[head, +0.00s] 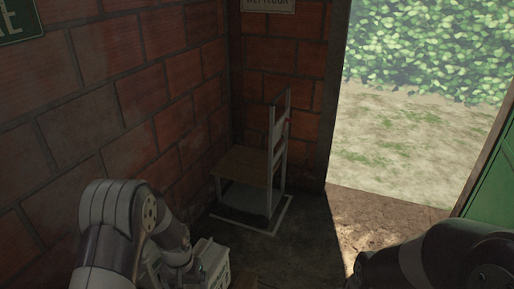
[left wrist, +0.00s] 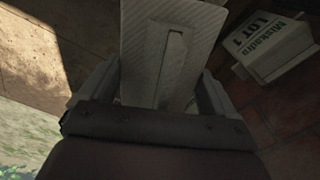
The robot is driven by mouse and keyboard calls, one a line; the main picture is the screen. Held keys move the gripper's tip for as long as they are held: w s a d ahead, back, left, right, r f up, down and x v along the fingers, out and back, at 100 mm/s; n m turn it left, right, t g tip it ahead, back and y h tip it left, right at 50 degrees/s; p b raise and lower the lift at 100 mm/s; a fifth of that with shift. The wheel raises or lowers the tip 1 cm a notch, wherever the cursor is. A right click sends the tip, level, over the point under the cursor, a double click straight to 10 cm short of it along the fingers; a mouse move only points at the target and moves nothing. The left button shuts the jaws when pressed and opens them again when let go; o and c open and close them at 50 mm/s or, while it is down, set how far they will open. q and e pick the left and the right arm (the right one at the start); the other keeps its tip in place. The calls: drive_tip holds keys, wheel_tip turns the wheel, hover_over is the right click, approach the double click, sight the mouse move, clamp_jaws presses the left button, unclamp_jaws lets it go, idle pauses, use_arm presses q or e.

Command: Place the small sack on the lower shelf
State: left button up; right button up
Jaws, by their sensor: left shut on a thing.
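In the left wrist view, my left gripper (left wrist: 155,85) is shut on a pale, woven-textured thing (left wrist: 135,45) with a raised strip; it looks like the small sack. In the head view my left arm reaches down at the lower left, with the gripper low near a white shape (head: 214,263); I cannot tell there what is held. A small stand with a wooden top (head: 247,165) and pale frame is in the corner. Its lower shelf (head: 243,199) is close to the floor and partly shaded. The gripper is in front of the stand, apart from it.
A pale block-like item marked "LOT 1" (left wrist: 272,48) lies on the floor in the wrist view. A brick wall (head: 120,90) runs along the left. An open doorway (head: 400,150) and a green door (head: 492,170) are at right. Floor before the stand is dark and mostly clear.

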use_arm(q)
drive_tip(key=shift+s+r, duration=0.15)
drive_tip(key=shift+r, duration=0.3)
drive_tip(key=shift+f, duration=0.1)
use_arm(e)
drive_tip(key=shift+r, duration=0.65)
